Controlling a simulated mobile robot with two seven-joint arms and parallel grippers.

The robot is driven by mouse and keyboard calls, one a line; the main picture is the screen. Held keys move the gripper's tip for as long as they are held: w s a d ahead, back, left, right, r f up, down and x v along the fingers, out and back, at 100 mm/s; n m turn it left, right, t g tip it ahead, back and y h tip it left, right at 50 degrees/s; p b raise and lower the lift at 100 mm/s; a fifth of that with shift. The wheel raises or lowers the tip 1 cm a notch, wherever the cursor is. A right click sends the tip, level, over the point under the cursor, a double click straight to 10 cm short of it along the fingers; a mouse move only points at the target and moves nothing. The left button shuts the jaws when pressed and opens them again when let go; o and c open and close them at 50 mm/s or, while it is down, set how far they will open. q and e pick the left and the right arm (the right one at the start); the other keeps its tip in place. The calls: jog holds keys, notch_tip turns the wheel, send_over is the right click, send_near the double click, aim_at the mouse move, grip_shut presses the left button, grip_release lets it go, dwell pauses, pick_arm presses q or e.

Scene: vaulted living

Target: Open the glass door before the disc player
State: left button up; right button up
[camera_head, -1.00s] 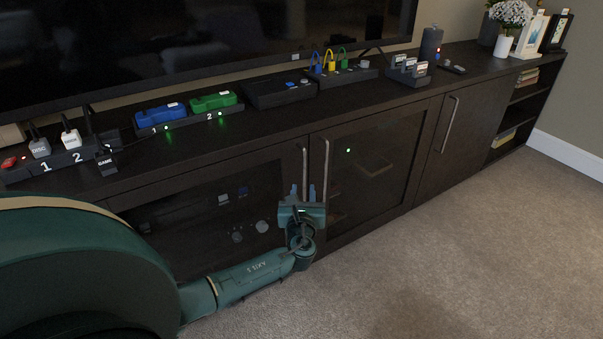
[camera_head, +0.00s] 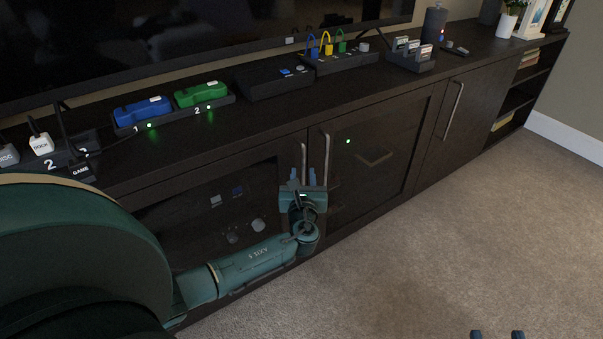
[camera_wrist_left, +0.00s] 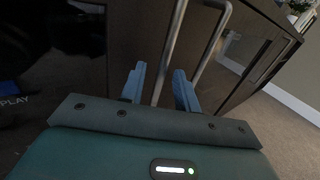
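The left glass door (camera_head: 188,222) of the dark cabinet has devices dimly visible behind its pane. Its upright metal handle (camera_head: 304,158) is near the door's right edge, and the handle also shows in the left wrist view (camera_wrist_left: 171,45). My left gripper (camera_head: 303,178) is at the lower part of this handle. In the left wrist view the fingers (camera_wrist_left: 159,88) are apart, with the bar between them and gaps visible. The door looks closed. A "PLAY" label (camera_wrist_left: 14,100) shows behind the glass. My right gripper (camera_head: 497,335) shows only two separated fingertips at the bottom edge.
The neighbouring glass door (camera_head: 375,160) has its own handle (camera_head: 326,160), close to the right of my left gripper. Blue (camera_head: 142,110) and green (camera_head: 201,94) controllers and other devices stand on the cabinet top. The carpet (camera_head: 450,240) in front is clear.

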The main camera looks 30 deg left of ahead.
pick_arm(q)
jog(key=shift+c, duration=0.5)
grip_shut()
